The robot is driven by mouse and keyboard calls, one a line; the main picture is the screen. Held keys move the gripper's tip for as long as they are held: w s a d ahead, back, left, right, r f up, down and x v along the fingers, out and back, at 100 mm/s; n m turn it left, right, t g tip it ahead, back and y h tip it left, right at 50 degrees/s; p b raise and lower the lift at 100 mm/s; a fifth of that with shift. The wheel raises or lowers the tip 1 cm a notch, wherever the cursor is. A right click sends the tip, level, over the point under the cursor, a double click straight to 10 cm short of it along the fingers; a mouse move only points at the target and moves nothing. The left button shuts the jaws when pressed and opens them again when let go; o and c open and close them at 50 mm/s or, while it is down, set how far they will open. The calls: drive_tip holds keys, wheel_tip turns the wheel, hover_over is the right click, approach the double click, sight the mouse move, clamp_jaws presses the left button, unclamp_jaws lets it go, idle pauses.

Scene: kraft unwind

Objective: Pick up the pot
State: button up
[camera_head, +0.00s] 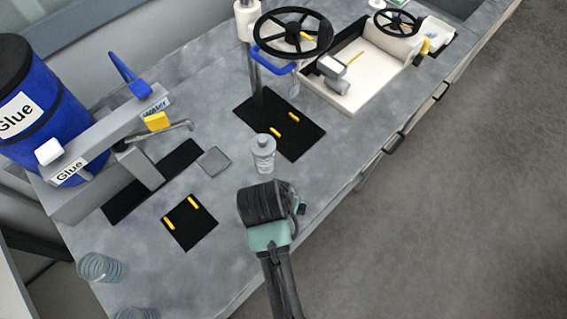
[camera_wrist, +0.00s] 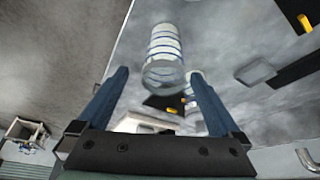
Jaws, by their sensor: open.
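A small pale grey capped pot (camera_head: 263,153) stands upright on the grey worktop, just beyond the end of my arm. In the wrist view a pale, banded round container (camera_wrist: 165,50), seemingly this pot, shows ahead of and between the fingers. My gripper (camera_wrist: 157,74) is open, its two blue fingers spread wide with nothing between the tips. In the head view my arm's end hides the fingers. I see a gap to the pot but cannot judge its size exactly.
A black mat with yellow strips (camera_head: 190,222) lies left of my arm, and a grey pad (camera_head: 213,161) lies near the pot. A black handwheel (camera_head: 293,35) stands behind. Clear ringed jars (camera_head: 101,267) stand lower left. The worktop edge drops to floor at right.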

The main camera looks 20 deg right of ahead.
drive_tip(key=shift+w+p+x, duration=0.15)
drive_tip(key=shift+p+x, duration=0.25)
drive_tip(key=shift+x, duration=1.65)
drive_tip(key=shift+w+p+x, duration=0.15)
drive_tip(key=shift+p+x, duration=0.25)
drive_tip(key=shift+x, duration=1.65)
drive_tip(key=shift+a, duration=0.15)
drive_tip(key=shift+c, duration=0.3)
drive_tip(key=shift+r, duration=0.1)
drive_tip(key=c, duration=1.4)
